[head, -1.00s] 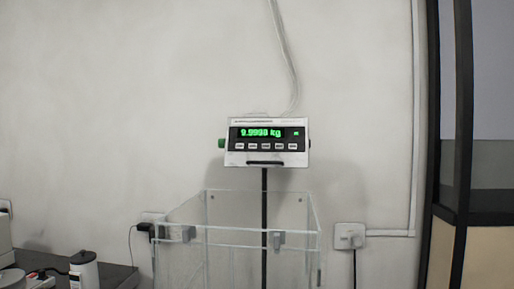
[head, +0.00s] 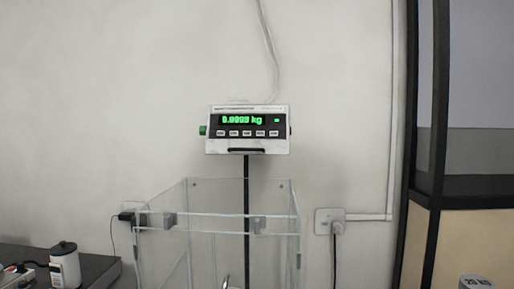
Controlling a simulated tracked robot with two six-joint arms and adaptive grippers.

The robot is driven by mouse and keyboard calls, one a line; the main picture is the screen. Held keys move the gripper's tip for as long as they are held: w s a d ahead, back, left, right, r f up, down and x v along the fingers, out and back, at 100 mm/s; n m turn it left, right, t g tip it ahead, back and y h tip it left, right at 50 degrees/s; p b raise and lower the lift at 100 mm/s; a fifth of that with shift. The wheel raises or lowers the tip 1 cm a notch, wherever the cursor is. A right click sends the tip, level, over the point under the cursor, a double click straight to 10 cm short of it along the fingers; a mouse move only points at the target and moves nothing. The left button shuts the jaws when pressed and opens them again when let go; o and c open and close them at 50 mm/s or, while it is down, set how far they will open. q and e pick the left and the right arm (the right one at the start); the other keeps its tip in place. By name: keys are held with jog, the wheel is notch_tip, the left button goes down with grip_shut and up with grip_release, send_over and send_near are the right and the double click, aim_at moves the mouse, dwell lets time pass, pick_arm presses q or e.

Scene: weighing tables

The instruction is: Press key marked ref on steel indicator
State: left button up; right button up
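The steel indicator (head: 248,146) stands on a thin dark pole against the wall, near the middle of the head view. Its display glows green and shows a reading in kg, with blurred digits. A row of several small pale keys (head: 247,133) runs below the display. Their markings are too small to read, so I cannot tell which is ref. A green knob sits on the indicator's left side. Neither of my grippers is in view.
A clear-walled box (head: 217,219) stands below and in front of the indicator. A dark bench (head: 98,269) with a white canister (head: 65,268) is at lower left. A wall socket (head: 329,221) is right of the box. A weight marked 20 KG (head: 476,283) shows at lower right.

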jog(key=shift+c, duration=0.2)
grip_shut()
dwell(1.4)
